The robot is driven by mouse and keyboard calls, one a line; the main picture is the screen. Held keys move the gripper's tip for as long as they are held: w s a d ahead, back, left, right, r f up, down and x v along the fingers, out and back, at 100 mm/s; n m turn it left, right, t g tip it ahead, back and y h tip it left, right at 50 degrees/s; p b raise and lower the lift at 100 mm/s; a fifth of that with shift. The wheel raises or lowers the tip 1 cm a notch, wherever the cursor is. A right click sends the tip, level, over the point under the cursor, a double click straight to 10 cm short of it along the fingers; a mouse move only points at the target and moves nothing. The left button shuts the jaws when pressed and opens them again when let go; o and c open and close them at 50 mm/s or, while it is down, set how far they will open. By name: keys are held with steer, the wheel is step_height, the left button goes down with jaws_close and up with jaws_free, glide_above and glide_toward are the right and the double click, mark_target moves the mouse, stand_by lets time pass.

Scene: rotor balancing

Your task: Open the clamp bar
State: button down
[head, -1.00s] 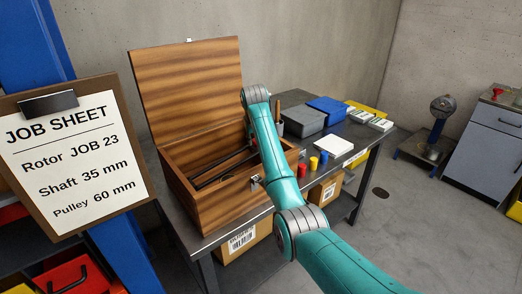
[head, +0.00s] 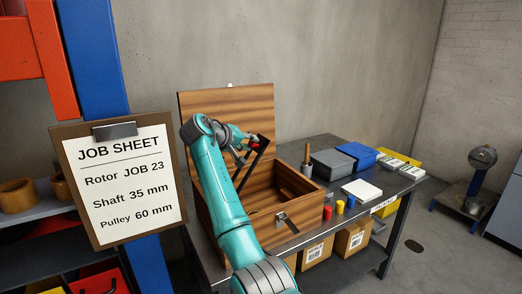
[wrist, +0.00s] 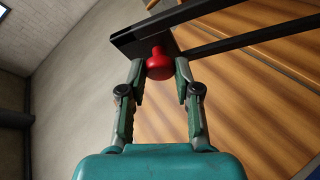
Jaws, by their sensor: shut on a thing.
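The wooden box (head: 245,222) stands on the bench with its lid (head: 226,105) raised. The dark clamp bar (head: 252,162) is swung up at a steep tilt above the box's inside. In the wrist view the black bar (wrist: 150,36) crosses the top, with a red knob (wrist: 159,66) on its end. My gripper (wrist: 160,72) is shut on the red knob, one finger on each side. In the head view my gripper (head: 240,143) is at the bar's upper end, in front of the lid. My arm hides part of the box's left side.
A job sheet board (head: 122,178) is at the left. On the bench (head: 290,240), right of the box, are small red, yellow and blue cylinders, a white pad (head: 362,190), a grey case (head: 333,164) and a blue case (head: 351,155). The air above the box's right is clear.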

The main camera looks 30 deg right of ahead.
steer(key=a, duration=0.1)
steer(key=a+r, duration=0.1)
steer(key=a, duration=0.1)
stand_by(0.4)
steer(key=c, duration=0.8)
jaws_free()
steer(key=shift+a, duration=0.1)
steer(key=shift+r, duration=0.1)
step_height(320, 180, up, 10)
steer(key=shift+f, duration=0.1)
